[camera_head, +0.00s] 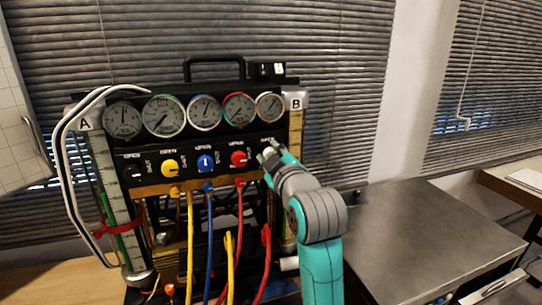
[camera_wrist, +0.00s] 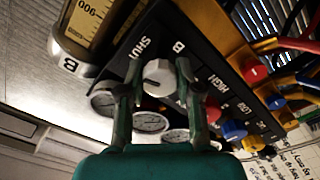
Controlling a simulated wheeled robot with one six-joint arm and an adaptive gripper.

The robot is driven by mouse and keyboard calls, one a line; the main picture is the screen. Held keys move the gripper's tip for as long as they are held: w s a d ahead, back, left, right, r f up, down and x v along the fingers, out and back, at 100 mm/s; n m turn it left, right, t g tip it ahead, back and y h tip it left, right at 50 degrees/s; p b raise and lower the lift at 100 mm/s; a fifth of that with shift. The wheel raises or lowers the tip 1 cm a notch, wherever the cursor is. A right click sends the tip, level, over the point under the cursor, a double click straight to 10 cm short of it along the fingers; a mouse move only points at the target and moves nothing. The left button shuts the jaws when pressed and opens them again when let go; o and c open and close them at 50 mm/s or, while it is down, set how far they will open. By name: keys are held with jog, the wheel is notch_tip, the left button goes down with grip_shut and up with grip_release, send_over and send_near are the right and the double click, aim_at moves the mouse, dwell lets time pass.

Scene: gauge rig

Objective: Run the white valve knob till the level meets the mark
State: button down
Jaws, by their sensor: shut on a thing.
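The white valve knob (camera_wrist: 159,76) sits on the black panel between the two fingers of my gripper (camera_wrist: 157,70) in the wrist view. The fingers are shut on its sides. "SHUT", "B" and "HIGH" are printed around it. In the head view my gripper (camera_head: 267,154) covers this knob at the panel's right end. The B column (camera_head: 296,130) stands behind my wrist, with a yellowish scale; its lower part is partly hidden. Its scale (camera_wrist: 92,18) shows only in part in the wrist view. I cannot make out the level or the mark there.
Yellow (camera_head: 170,168), blue (camera_head: 205,163) and red (camera_head: 239,159) knobs sit left of my gripper, below several round gauges (camera_head: 164,115). Coloured hoses (camera_head: 209,240) hang in front. The A column (camera_head: 105,180) is at the left. A bare metal table (camera_head: 430,230) stands at the right.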

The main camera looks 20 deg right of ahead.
jog(key=shift+m, duration=1.5)
jog(key=c, duration=0.8)
grip_release()
jog(key=shift+o, duration=0.2)
jog(key=s, duration=0.7)
jog(key=shift+s, duration=0.2)
